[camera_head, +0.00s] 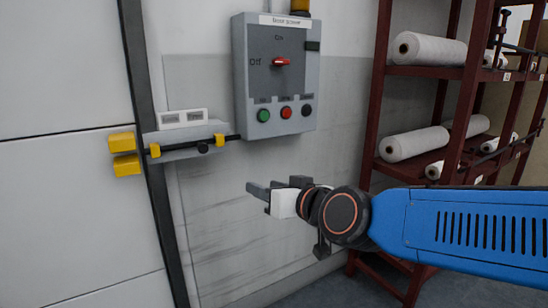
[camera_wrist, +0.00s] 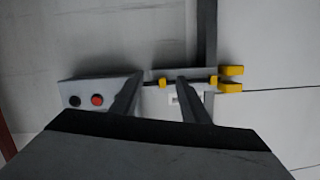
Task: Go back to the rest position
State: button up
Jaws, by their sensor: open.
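My gripper (camera_head: 262,190) is at the end of my blue arm in the head view, in front of the wall panel and below the grey control box (camera_head: 283,85). Its two fingers are apart with nothing between them. In the wrist view the open fingers of my gripper (camera_wrist: 160,95) point towards the wall. The control box has a red rotary switch (camera_head: 281,62) and green, red and black buttons in a row. The box is partly seen in the wrist view (camera_wrist: 85,88), where one finger covers part of it.
A grey latch bar with yellow blocks (camera_head: 124,154) is fixed beside the door frame at left. A dark red rack (camera_head: 470,90) with white wadding rolls (camera_head: 413,144) stands at right, close behind my arm. The space in front of the lower wall looks clear.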

jog(key=s+d+f+m+g+h, duration=0.1)
jog(key=s+d+f+g+h, duration=0.1)
jog(key=s+d+f, duration=0.4)
jog(key=s+d+f+m+g+h, duration=0.2)
jog(key=s+d+f, duration=0.4)
jog(key=d, duration=0.9)
jog(key=s+d+f+m+g+h, duration=0.1)
jog(key=s+d+f+g+h, duration=0.2)
jog(key=s+d+f, duration=0.4)
jog(key=d+h, duration=0.1)
jog(key=d, duration=0.2)
jog(key=shift+d+m+g+h, duration=0.15)
jog(key=shift+m+g+h, duration=0.15)
jog(key=shift+g+h, duration=0.1)
jog(key=shift+o, duration=0.2)
